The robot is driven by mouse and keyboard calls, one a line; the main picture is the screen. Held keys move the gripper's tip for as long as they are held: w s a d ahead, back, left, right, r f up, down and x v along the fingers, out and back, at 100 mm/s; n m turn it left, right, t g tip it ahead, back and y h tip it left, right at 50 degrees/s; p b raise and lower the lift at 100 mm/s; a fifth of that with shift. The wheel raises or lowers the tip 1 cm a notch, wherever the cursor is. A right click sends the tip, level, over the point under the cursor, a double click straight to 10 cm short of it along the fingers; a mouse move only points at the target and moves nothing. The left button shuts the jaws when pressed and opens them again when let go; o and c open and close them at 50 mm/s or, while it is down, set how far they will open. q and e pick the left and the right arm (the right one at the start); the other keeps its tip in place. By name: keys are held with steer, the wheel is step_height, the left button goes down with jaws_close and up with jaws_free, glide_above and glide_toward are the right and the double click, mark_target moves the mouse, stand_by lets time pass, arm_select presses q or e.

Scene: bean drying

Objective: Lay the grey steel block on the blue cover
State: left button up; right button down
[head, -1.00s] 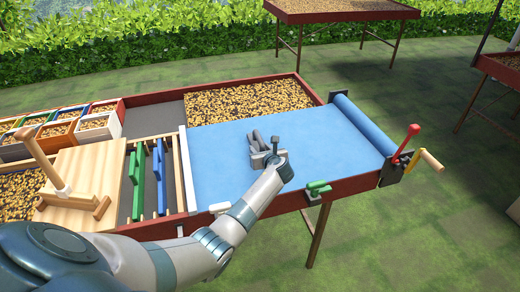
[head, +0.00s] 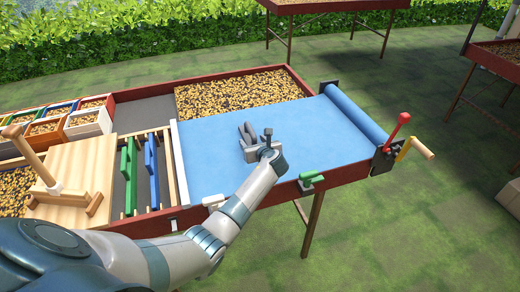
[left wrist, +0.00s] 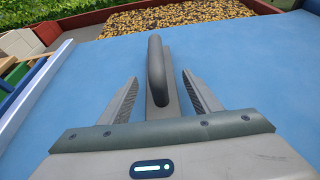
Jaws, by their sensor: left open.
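The blue cover (head: 220,175) is spread flat over the right part of the bean bench, its far end wound on a roller (head: 355,113). The grey steel block (left wrist: 163,48) has an upright arched handle and appears to rest on the cover. In the head view the block (head: 248,131) is small and partly mixed with my fingers. My left gripper (left wrist: 160,85) is open, one finger on each side of the handle, with a visible gap on both sides. The block's lower near part is hidden by the gripper body. My right gripper is out of view.
A red lever (head: 398,127) and a crank handle (head: 420,147) stick out at the roller's right end. A green clamp (head: 311,180) sits on the front edge. Left are green and blue bars (head: 129,175), a wooden stand (head: 82,170) and bean boxes (head: 88,125). Cover right of my gripper is clear.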

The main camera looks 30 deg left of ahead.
arm_select(q)
steer(key=v, duration=1)
steer(key=shift+b, duration=0.4)
steer(key=shift+d, duration=0.1)
